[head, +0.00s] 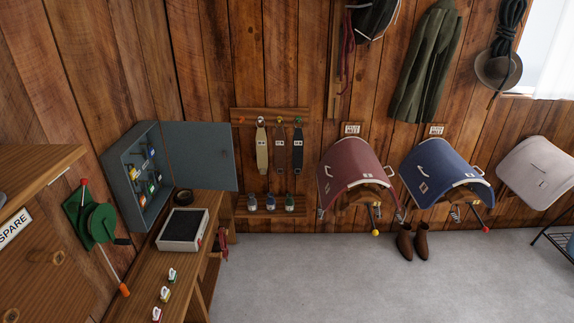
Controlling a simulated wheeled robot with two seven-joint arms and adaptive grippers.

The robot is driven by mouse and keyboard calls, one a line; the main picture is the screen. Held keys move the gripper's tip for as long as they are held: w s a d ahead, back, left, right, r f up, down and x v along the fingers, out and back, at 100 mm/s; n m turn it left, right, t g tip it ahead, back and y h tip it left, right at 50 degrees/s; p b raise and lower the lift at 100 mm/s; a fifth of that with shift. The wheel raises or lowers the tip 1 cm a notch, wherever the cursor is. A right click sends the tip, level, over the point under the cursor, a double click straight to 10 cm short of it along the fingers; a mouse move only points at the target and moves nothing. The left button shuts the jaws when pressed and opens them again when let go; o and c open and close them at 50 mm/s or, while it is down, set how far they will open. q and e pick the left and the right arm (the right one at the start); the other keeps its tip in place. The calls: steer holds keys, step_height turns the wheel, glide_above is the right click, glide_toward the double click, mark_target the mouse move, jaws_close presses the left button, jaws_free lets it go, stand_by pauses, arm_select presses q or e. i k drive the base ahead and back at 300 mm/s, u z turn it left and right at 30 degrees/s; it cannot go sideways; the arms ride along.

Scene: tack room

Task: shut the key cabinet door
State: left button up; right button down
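The key cabinet (121,181) is a grey-blue metal box on the wooden wall at the left, above the bench. Its door (204,156) stands wide open, swung out to the right from the box. Several keys with coloured tags (148,170) hang inside the cabinet. Neither of my grippers shows in the head view.
A wooden bench (143,267) below the cabinet holds a grey tray (183,230), a dark roll (183,197) and several small tagged items (165,294). Saddles (356,163) hang along the back wall. The grey floor (320,280) is mostly clear.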

mark_target(195, 149)
steer(key=z, duration=0.25)
steer(key=i, duration=0.7)
steer(key=u, duration=0.65)
steer(key=i, duration=0.95)
steer(key=u, duration=0.8)
